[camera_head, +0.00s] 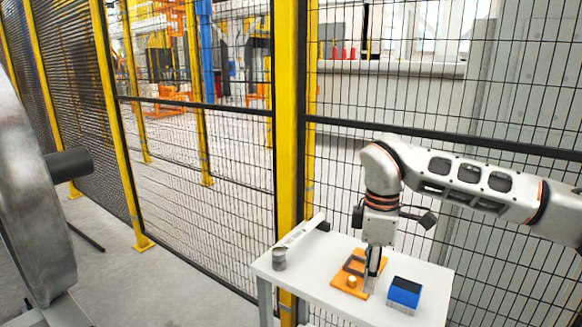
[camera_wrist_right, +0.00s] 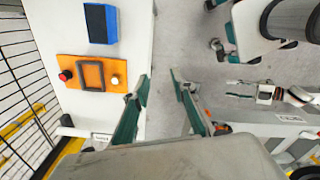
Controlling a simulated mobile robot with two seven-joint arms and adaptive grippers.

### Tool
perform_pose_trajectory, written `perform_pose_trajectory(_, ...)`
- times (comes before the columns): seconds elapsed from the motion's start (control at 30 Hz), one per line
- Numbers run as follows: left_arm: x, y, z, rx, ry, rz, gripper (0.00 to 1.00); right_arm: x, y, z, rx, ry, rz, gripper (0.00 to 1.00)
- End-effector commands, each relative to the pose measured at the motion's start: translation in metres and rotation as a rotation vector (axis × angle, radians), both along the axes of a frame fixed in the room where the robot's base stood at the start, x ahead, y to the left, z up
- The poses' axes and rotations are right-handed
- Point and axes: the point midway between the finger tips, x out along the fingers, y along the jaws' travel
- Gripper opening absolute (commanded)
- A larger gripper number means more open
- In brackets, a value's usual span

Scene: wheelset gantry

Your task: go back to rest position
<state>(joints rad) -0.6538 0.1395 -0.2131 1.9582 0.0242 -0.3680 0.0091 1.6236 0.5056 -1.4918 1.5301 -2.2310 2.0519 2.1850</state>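My right gripper (camera_head: 372,285) points down over the white table (camera_head: 338,297) in the head view, in front of the orange plate. In the right wrist view the right gripper (camera_wrist_right: 160,78) has its two fingers well apart. Nothing is between them, and one finger overlaps the table's edge. The orange plate (camera_wrist_right: 71,88) carries a dark square frame, a red knob and a pale knob. A blue block with a dark top (camera_head: 405,291) lies beside the plate.
A yellow-posted mesh fence (camera_head: 291,130) stands behind the table. A large metal wheel (camera_head: 35,200) with a dark axle is at the left.

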Motion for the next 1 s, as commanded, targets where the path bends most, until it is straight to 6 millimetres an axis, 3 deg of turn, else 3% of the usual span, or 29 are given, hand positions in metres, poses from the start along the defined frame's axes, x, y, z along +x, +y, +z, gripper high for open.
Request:
perform_pose_trajectory(0.07, 0.006, 0.000, 0.004, 0.000, -0.012, 0.000, 0.40, -0.002, 0.003, -0.003, 0.008, 0.007, 0.013, 0.26)
perform_pose_trajectory(0.27, 0.005, 0.000, 0.005, -0.001, -0.011, 0.001, 0.40, -0.036, 0.064, -0.044, 0.206, 0.089, 0.264, 0.26)
perform_pose_trajectory(0.43, 0.011, 0.000, 0.009, -0.002, -0.023, 0.001, 0.40, -0.077, 0.123, -0.068, 0.442, 0.137, 0.477, 0.26)
perform_pose_trajectory(0.57, 0.008, 0.000, 0.007, -0.002, -0.018, 0.002, 0.40, -0.116, 0.178, -0.075, 0.709, 0.139, 0.640, 0.26)
perform_pose_trajectory(0.7, 0.004, 0.000, 0.005, -0.002, -0.011, 0.001, 0.40, -0.155, 0.232, -0.062, 1.044, 0.075, 0.754, 0.26)
perform_pose_trajectory(0.8, 0.004, 0.000, 0.004, -0.001, -0.009, 0.001, 0.40, -0.171, 0.260, -0.044, 1.273, -0.013, 0.771, 0.26)
perform_pose_trajectory(1.0, 0.003, 0.000, 0.002, -0.001, -0.006, 0.001, 0.40, -0.170, 0.283, -0.004, 1.649, -0.286, 0.641, 0.26)
